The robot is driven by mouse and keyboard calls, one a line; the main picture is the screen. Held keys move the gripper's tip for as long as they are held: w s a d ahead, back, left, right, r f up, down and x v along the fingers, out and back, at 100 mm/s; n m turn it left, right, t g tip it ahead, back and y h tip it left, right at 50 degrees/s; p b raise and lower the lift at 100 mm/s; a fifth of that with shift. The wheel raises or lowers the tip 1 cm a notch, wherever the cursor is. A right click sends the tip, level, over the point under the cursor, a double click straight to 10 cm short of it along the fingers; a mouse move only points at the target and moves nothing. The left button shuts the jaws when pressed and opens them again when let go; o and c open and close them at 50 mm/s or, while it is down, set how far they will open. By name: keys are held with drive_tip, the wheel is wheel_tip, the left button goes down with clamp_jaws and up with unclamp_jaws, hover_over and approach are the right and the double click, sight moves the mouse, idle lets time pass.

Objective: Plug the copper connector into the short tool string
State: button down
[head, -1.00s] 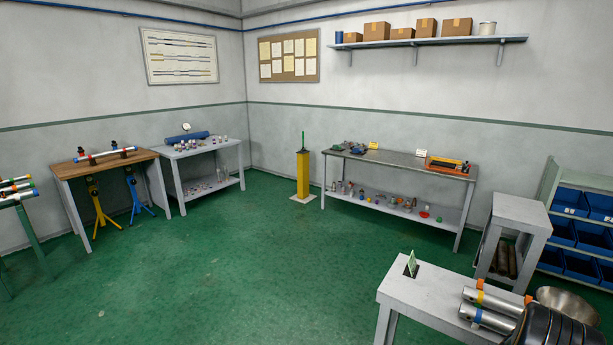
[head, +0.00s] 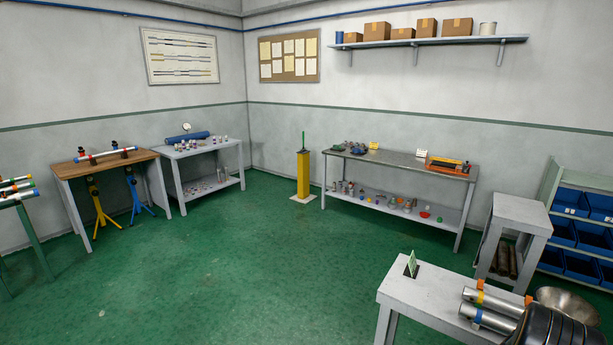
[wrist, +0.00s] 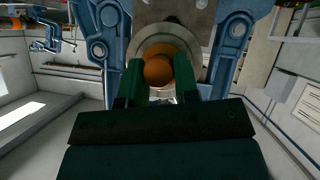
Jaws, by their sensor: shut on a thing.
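In the wrist view, my gripper (wrist: 160,88) is shut on a rounded copper-coloured piece, the copper connector (wrist: 158,70). Its end faces the camera between two green finger pads, and the rest of it is hidden. The head view does not show my gripper or the connector. A silver pipe (head: 106,154) with a red left end lies across supports on the wooden bench at the left. I cannot tell which of these is the short tool string.
The near table (head: 405,291) also carries a small green card (head: 411,263). A metal bowl (head: 562,298) is at its right. A yellow post (head: 303,173) and a steel workbench (head: 400,164) stand by the back wall. The green floor in the middle is clear.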

drive_tip(key=shift+s+d, duration=0.2)
drive_tip(key=shift+d, duration=0.05)
idle(0.3)
drive_tip(key=c, duration=0.8)
unclamp_jaws()
